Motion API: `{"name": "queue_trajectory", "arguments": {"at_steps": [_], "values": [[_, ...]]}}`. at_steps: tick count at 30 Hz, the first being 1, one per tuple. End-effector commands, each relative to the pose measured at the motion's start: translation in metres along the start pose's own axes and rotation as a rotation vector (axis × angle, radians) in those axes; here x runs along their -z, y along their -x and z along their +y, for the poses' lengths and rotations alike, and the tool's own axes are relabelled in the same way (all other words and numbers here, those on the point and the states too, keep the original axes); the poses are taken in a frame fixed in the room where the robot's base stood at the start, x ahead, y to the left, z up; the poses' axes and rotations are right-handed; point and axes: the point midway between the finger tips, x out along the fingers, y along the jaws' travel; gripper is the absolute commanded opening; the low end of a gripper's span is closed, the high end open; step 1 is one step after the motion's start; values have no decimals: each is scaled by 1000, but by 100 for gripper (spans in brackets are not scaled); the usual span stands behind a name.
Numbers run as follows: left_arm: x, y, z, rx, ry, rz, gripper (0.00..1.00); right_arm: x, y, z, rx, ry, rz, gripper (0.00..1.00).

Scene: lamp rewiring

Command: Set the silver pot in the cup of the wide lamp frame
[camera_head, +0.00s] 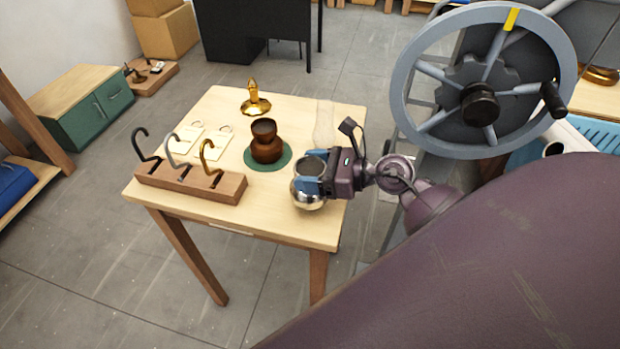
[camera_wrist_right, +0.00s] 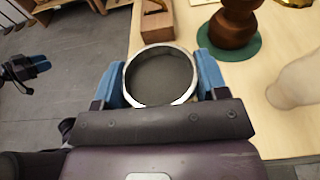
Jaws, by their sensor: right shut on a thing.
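My right gripper (camera_head: 310,183) is shut on the silver pot (camera_head: 306,201) near the front right corner of the wooden table. In the right wrist view, the pot (camera_wrist_right: 126,70) shows its round, open mouth and dark inside between the blue fingers of my gripper (camera_wrist_right: 160,82). The pot looks upright; I cannot tell whether it touches the tabletop. My left gripper (camera_wrist_right: 30,70) shows small at the left of the wrist view; its opening is unclear. I cannot surely pick out the wide lamp frame or its cup.
On the table (camera_head: 285,228) are a wooden hook rack (camera_head: 190,187), a brown turned vessel (camera_head: 266,148) on a green mat (camera_head: 281,164), a brass piece (camera_head: 255,103) and a translucent cylinder (camera_head: 324,122). A large handwheel (camera_head: 411,82) stands at the right.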

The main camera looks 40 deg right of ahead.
Motion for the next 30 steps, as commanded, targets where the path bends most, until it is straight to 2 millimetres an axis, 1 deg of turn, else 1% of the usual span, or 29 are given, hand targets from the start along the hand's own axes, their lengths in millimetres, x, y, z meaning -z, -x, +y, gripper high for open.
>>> {"name": "queue_trajectory", "arguments": {"at_steps": [1,3,6,14,20,21,25,30], "values": [[-2,-1,0,0,0,-1,43,8,-2,0,0,-4,0,17],[-2,-1,0,0,0,-2,43,16,-3,0,1,-3,0,17],[-2,-1,0,0,0,-2,43,23,-5,0,1,-2,-1,17],[-2,-1,0,0,0,-1,43,24,-5,0,0,1,-1,17],[-7,-3,1,-1,-1,-4,43,29,-6,0,-1,1,0,17],[-6,-3,0,-1,-1,-4,43,29,-6,0,-1,0,1,71],[-6,-2,0,-1,-1,-4,43,28,-6,0,0,0,0,91],[-6,-2,0,-1,-1,-4,43,28,-6,0,0,0,0,92]]}}
